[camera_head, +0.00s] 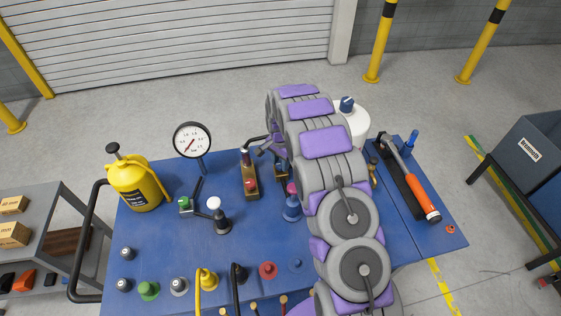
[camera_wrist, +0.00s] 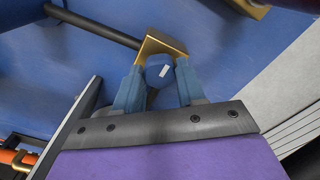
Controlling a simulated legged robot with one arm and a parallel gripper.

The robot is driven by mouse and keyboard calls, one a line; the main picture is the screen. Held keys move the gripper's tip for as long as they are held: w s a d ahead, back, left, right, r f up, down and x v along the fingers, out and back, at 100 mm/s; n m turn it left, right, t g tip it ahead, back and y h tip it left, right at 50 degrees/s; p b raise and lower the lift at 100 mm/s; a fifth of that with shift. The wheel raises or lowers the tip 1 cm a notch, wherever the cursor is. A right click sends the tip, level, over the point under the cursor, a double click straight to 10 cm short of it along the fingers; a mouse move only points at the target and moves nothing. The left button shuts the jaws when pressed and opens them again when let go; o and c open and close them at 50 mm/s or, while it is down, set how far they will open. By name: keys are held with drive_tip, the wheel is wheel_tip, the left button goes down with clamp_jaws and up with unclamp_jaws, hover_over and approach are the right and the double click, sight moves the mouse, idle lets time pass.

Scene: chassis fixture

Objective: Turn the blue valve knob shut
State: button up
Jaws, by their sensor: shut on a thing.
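The blue valve knob (camera_wrist: 154,76) shows in the wrist view, with a short white mark that slants on its top. It sits on a brass valve body (camera_wrist: 160,43). My gripper (camera_wrist: 159,72) has its two blue fingers shut on the knob, one on each side. In the head view my arm covers most of this spot.
A second brass valve with a red knob (camera_head: 250,184) stands close on the left. A pressure gauge (camera_head: 192,139), a yellow can (camera_head: 137,185) and several coloured knobs share the blue table (camera_head: 165,240).

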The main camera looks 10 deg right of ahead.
sight(280, 163)
drive_tip(key=o, duration=1.1)
drive_tip(key=shift+a, duration=0.1)
drive_tip(key=shift+c, duration=0.2)
drive_tip(key=shift+r, duration=0.1)
wheel_tip(280, 163, up, 17)
drive_tip(key=shift+p, duration=0.45)
